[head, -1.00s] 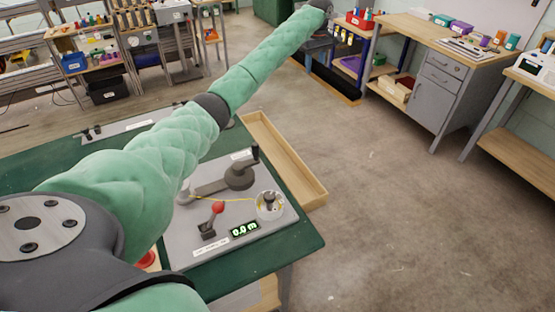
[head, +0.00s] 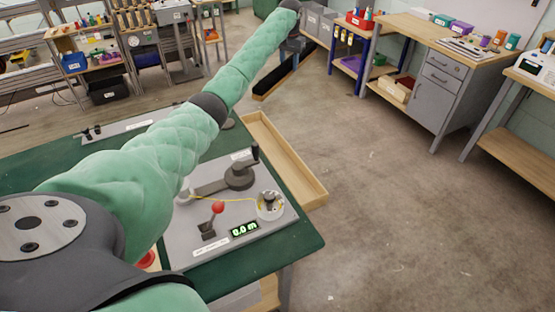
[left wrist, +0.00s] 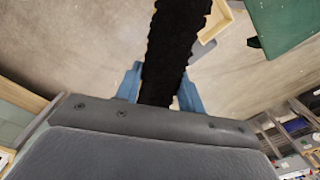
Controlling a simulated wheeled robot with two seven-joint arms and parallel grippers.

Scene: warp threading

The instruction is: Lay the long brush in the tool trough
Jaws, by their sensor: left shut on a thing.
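The long brush (head: 283,76) is a long dark bristled bar, held out over the floor beyond the bench in the head view. In the left wrist view the brush (left wrist: 178,45) runs from between the fingers up past the top edge. My left gripper (head: 293,44) is small at the far end of my outstretched arm; in the left wrist view its blue fingers (left wrist: 160,88) are shut on the brush. The tool trough appears to be the long, open wooden tray (head: 317,194) along the bench's right edge; it looks empty. The brush is apart from it. My right gripper is not in view.
The green bench (head: 308,236) carries a grey plate with a crank, a red-knobbed lever and a display. Shelves and a grey cabinet (head: 440,90) stand at the back right. The floor (head: 400,220) right of the trough is clear.

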